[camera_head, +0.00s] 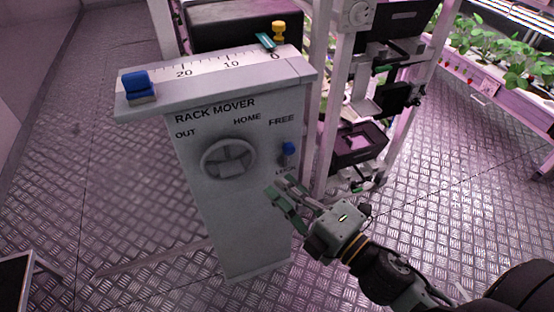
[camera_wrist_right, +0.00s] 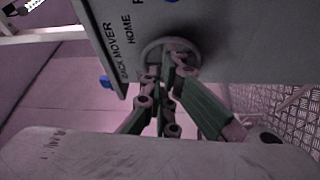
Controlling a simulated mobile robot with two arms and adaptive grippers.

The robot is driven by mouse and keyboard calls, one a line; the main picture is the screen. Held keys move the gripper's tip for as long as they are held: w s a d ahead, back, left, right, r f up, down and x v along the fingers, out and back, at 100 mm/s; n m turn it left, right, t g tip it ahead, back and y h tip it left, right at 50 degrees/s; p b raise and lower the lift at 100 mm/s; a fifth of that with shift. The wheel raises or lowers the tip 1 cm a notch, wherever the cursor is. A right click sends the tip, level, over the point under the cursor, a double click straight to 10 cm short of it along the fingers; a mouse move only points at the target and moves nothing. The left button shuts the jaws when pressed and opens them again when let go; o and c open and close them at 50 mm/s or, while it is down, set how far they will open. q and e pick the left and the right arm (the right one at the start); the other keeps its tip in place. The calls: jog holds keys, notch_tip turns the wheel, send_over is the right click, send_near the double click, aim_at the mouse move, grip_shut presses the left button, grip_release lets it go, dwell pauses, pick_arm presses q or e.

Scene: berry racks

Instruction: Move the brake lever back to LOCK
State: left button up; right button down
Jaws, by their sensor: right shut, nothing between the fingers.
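The brake lever (camera_head: 288,149) has a blue knob and sits at the right of the grey rack mover cabinet's (camera_head: 238,210) front face. Its knob is just below the FREE label. My left gripper is not in view.
A round handwheel (camera_head: 228,160) is on the panel left of the lever. A blue block (camera_head: 138,86) and a yellow knob (camera_head: 279,30) are by the scale on top. White rack posts (camera_head: 326,110) stand close at the right. The metal floor in front is clear.

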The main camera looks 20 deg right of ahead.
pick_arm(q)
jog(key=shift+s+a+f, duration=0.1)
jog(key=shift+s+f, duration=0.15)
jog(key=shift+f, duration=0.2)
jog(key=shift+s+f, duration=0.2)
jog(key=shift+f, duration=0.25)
pick_arm(e)
jog(key=w, duration=0.7)
jog(key=shift+w+d+f, duration=0.15)
jog(key=shift+w+d, duration=0.05)
jog(key=shift+d, duration=0.15)
jog(key=shift+d, duration=0.15)
